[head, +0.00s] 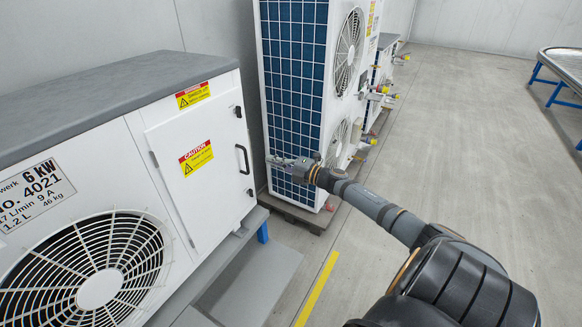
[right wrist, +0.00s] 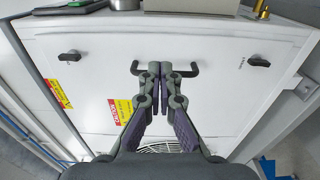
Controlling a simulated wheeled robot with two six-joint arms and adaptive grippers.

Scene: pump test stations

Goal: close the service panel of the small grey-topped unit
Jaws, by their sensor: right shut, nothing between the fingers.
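The small grey-topped unit (head: 100,95) stands at the left in the head view. Its white service panel (head: 200,195) looks about flush with the front; I cannot tell if a small gap is left. The panel has hinges on its left edge and a black handle (head: 243,159) between two dark latches (head: 238,111) (head: 249,192) on its right side. My right gripper (head: 277,161) is shut and empty, to the right of the handle in the head view. In the right wrist view the shut fingers (right wrist: 160,68) point at the panel and hide the handle's middle. My left gripper is out of view.
A tall unit with a blue grille (head: 295,95) and fans stands behind my right gripper. A grey ledge (head: 255,285) lies below the small unit. A yellow line (head: 317,290) runs along the floor, and open floor spreads to the right. A blue-legged table (head: 565,65) stands far right.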

